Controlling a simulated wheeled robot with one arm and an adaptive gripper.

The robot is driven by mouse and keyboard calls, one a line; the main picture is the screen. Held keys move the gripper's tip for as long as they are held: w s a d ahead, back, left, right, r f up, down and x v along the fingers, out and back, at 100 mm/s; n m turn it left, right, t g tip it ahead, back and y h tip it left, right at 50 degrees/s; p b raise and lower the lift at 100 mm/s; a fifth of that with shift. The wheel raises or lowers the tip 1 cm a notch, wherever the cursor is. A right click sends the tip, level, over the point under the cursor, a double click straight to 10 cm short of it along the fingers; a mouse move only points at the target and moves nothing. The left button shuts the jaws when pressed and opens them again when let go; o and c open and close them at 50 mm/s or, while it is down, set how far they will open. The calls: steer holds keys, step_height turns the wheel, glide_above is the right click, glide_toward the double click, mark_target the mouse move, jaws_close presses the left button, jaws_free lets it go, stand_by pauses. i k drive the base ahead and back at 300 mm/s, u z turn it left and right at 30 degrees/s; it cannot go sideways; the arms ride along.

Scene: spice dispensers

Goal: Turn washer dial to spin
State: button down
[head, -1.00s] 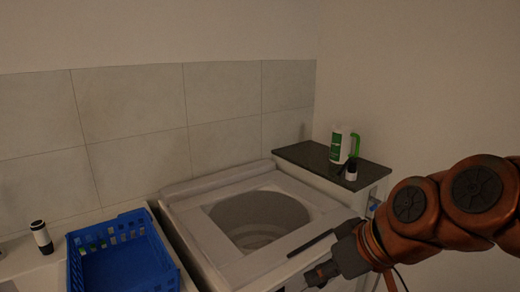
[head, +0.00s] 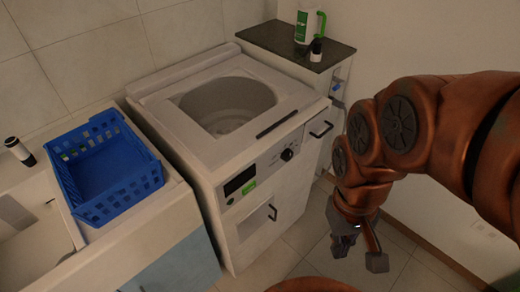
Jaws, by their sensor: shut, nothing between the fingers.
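The white washer (head: 213,181) stands in the middle of the head view, with a round tub opening (head: 228,104) in its top. Its black dial (head: 287,154) is on the right part of the front panel, right of a dark display (head: 239,180). The dial's setting is too small to read. My gripper (head: 359,257) hangs low to the right of the washer front, pointing down, apart from the dial and empty. Its fingers are small and partly dark in the picture.
A blue basket (head: 108,172) sits on the counter at left, near a small dark-capped bottle (head: 19,151). A white and green jug (head: 307,24) and a small bottle (head: 316,47) stand on the dark-topped cabinet (head: 275,37) at the back right. Tiled floor (head: 300,238) is open before the washer.

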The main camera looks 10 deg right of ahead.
mark_target(287, 155)
steer(key=u, duration=0.1)
steer(key=k, duration=0.95)
steer(key=u, duration=0.65)
